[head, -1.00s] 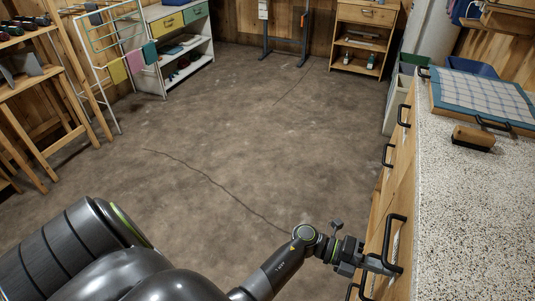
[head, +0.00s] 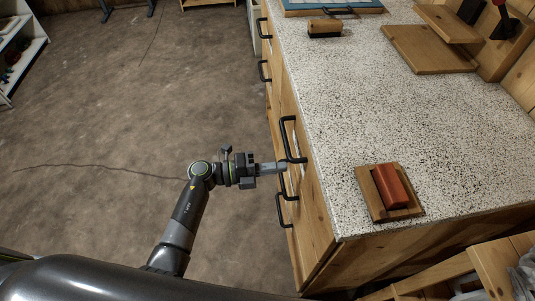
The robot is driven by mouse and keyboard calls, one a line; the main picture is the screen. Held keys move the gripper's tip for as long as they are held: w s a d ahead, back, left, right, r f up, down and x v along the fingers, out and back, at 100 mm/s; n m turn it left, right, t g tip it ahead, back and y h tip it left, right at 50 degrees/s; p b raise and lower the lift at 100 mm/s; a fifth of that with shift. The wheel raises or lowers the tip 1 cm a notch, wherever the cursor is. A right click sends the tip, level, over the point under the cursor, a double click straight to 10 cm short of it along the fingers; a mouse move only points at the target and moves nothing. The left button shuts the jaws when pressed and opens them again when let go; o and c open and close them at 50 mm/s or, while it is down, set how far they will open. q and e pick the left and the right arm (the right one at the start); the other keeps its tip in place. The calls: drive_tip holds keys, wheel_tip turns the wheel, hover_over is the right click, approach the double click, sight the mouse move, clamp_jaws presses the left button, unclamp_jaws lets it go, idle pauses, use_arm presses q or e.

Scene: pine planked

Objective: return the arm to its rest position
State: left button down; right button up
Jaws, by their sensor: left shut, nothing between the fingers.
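My left arm (head: 186,215) comes up from the lower left over the floor. My left gripper (head: 282,166) is shut and points right at the cabinet front. Its fingertips are at the lower end of a black drawer handle (head: 288,136); I cannot tell whether they touch it. Nothing shows between the fingers. My right gripper is not in view.
A wooden cabinet with a speckled counter (head: 400,110) fills the right side. Another black handle (head: 281,211) is just below the gripper. A brush (head: 325,28) and a red block (head: 390,187) on a wooden board (head: 368,195) lie on top. The floor (head: 100,120) at left is clear.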

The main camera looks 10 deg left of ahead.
use_arm(q)
drive_tip(key=b+v, duration=0.1)
drive_tip(key=v, duration=0.9)
drive_tip(key=s+a+f+n+t+y+p, duration=0.1)
drive_tip(key=a+f+n+t+y+p, duration=0.1)
drive_tip(key=a+f+n+t+y, duration=0.65)
drive_tip(key=s+a+f+n+t+y+p, duration=0.15)
drive_tip(key=a+f+n+y, duration=0.4)
drive_tip(key=f+n, duration=0.75)
drive_tip(key=s+a+f+n+g+y+p, duration=0.1)
drive_tip(key=s+a+f+n+g+y, duration=0.15)
drive_tip(key=s+f+n, duration=0.35)
drive_tip(key=s+a+f+n+g+y, duration=0.15)
drive_tip(key=s+f+g, duration=0.3)
drive_tip(key=s, duration=0.45)
drive_tip(key=s+f+n+g, duration=0.2)
drive_tip(key=s+f+g, duration=0.1)
drive_tip(key=s, duration=0.7)
drive_tip(key=s+d+f+n+g+p, duration=0.1)
drive_tip(key=s+f+n+g, duration=0.1)
drive_tip(key=s, duration=0.8)
drive_tip(key=shift+s+f+g, duration=0.25)
drive_tip(key=shift+f+g, duration=0.45)
drive_tip(key=shift+g, duration=0.2)
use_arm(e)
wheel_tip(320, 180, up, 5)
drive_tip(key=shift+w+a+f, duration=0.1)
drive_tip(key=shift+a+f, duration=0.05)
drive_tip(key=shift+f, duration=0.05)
